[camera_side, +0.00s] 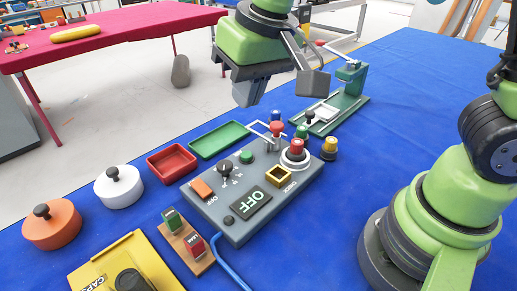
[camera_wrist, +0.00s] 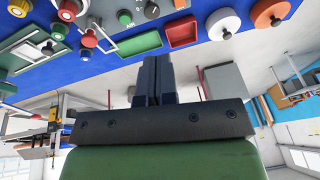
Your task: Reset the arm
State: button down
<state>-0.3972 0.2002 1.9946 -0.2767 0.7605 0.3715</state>
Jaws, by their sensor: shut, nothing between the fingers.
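My gripper (camera_side: 250,92) is in the upper middle of the side view, raised above the back edge of the blue table, behind and above the grey control box (camera_side: 240,228). Its fingers point down, are shut and hold nothing. In the wrist view the two dark fingers (camera_wrist: 154,80) lie side by side against each other. My gripper touches nothing that I can see.
Green (camera_side: 220,139) and red (camera_side: 172,162) trays, white (camera_side: 118,185) and orange (camera_side: 52,223) lidded pots, a yellow box (camera_side: 125,264) and a green press (camera_side: 340,98) stand around the control box. The blue table (camera_side: 400,75) is bare at the right back.

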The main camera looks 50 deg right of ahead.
jog(key=s+d+r+m+t, duration=0.1)
jog(key=s+d+r+t, duration=0.1)
jog(key=s, duration=0.5)
jog(key=s+d+r+m+t+y, duration=0.1)
jog(key=s+d+r, duration=0.4)
jog(key=s+d, duration=0.1)
jog(key=shift+s+m+t, duration=0.3)
jog(key=shift+s+t, duration=0.1)
jog(key=shift+s, duration=0.05)
jog(key=shift+d, duration=0.1)
